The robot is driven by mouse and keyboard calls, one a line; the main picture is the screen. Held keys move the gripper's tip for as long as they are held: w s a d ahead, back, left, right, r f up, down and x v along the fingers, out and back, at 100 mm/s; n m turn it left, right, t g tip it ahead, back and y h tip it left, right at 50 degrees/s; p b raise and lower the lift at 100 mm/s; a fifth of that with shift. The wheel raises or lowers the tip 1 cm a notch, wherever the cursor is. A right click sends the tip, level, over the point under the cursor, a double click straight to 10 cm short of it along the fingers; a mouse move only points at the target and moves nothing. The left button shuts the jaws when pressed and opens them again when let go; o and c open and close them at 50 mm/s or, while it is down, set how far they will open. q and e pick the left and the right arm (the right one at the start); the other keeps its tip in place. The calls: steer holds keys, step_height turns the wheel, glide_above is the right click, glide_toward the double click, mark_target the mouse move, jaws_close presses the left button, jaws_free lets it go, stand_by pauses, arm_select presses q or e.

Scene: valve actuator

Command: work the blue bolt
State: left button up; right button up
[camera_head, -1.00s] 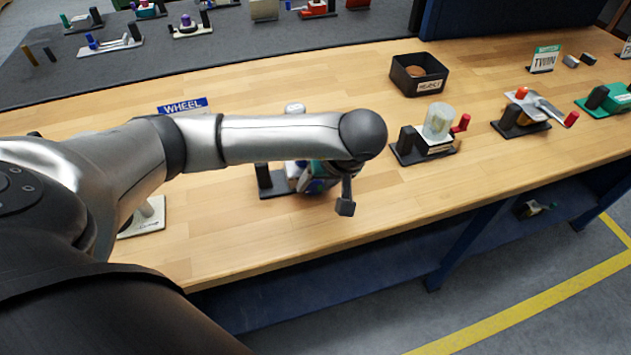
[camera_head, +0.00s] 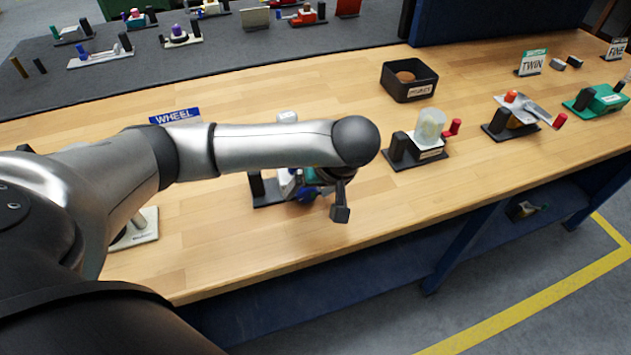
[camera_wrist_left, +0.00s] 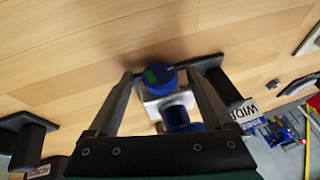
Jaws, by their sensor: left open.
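A white valve fixture on a dark base (camera_head: 268,192) stands on the bench under my left forearm. In the left wrist view its blue round part (camera_wrist_left: 160,77), with a green patch on top, stands between my fingers. A second blue cylinder (camera_wrist_left: 176,118) sits nearer the palm; I cannot tell which is the bolt. Blue also shows in the head view (camera_head: 308,194), partly hidden. My left gripper (camera_wrist_left: 158,72) is open, with a finger on each side of the blue part and gaps visible. In the head view one dark finger (camera_head: 340,208) shows. My right gripper is not in view.
To the right stand a fixture with a clear cup (camera_head: 430,125), one with a red-tipped lever (camera_head: 515,112) and a green one (camera_head: 600,98). A black bin (camera_head: 408,82) is behind. A WHEEL sign (camera_head: 175,115) is behind my arm.

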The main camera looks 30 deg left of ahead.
arm_select(q)
steer(key=p+v, duration=0.4)
steer(key=v, duration=1.1)
steer(key=shift+p, duration=0.35)
steer(key=shift+d, duration=0.1)
